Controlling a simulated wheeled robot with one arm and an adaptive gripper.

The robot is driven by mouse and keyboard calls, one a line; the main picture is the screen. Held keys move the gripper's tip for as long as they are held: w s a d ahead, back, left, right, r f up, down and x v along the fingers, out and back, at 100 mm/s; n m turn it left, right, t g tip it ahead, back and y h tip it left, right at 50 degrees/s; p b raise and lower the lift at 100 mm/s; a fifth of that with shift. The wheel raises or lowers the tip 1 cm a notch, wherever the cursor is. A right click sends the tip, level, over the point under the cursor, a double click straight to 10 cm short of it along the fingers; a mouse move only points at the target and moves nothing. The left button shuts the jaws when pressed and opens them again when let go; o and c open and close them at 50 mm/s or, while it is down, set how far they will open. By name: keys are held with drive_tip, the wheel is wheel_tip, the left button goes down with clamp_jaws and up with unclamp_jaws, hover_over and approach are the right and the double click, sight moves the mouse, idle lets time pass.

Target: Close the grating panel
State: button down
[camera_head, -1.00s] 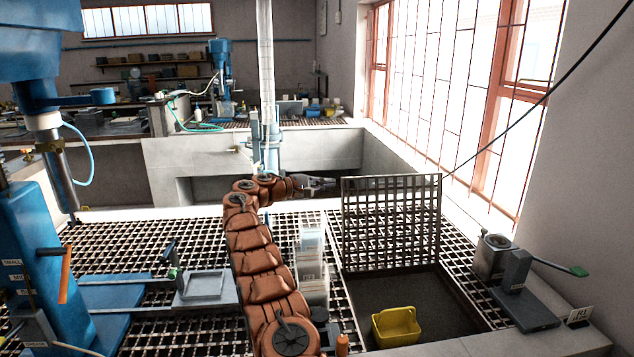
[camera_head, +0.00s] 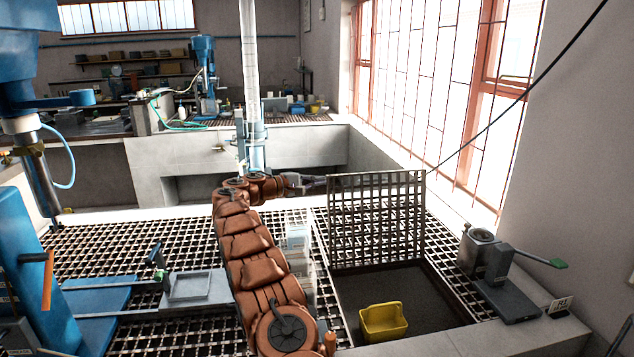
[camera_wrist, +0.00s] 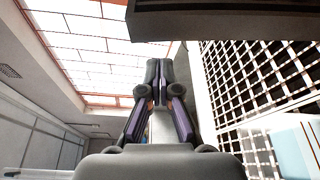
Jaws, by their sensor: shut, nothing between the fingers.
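The grating panel (camera_head: 377,222) stands upright, hinged open at the far side of a dark square opening (camera_head: 390,290) in the grated floor. My gripper (camera_head: 318,182) is shut and empty at the panel's upper left corner, near its top edge. In the head view I cannot tell whether it touches the panel. In the wrist view my shut fingers (camera_wrist: 157,70) point toward a dark bar (camera_wrist: 220,18) close ahead, which looks like the panel's edge.
A yellow bucket (camera_head: 383,321) sits in the opening near its front. A metal pot (camera_head: 478,248) and a grey block with a green-tipped lever (camera_head: 511,278) stand right of the opening. Clear stacked containers (camera_head: 298,250) stand on the grating to its left.

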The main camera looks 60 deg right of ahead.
drive_tip(key=shift+s+a+r, duration=0.2)
drive_tip(key=shift+s+a, duration=0.55)
drive_tip(key=shift+a, duration=0.2)
idle(0.3)
